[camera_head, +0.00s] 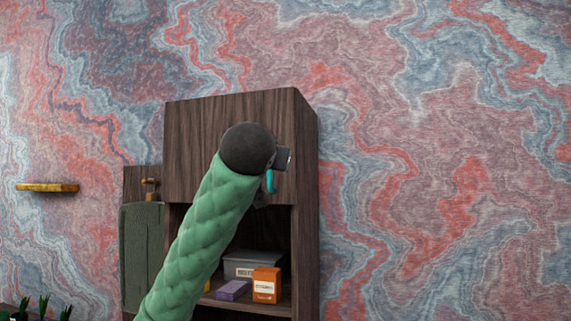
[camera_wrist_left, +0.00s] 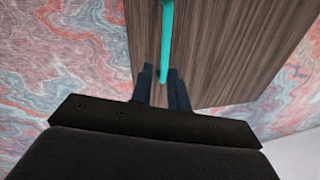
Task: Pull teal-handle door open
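The teal handle (camera_head: 271,181) stands upright low on the dark wood door (camera_head: 200,145) of the tall cabinet; my wrist hides part of both in the head view. The door looks shut, flush with the cabinet. In the left wrist view the teal handle (camera_wrist_left: 166,40) runs down the wood door (camera_wrist_left: 225,50). My left gripper (camera_wrist_left: 160,70) has its two dark fingers apart, with the handle's lower end between the fingertips. A gap shows beside the handle, so the fingers do not look closed on it. My right gripper is in neither view.
Below the door is an open shelf with an orange box (camera_head: 266,285), a purple box (camera_head: 233,290) and a grey box (camera_head: 254,264). A green cloth-like panel (camera_head: 141,255) is at the cabinet's left. Space right of the cabinet is clear.

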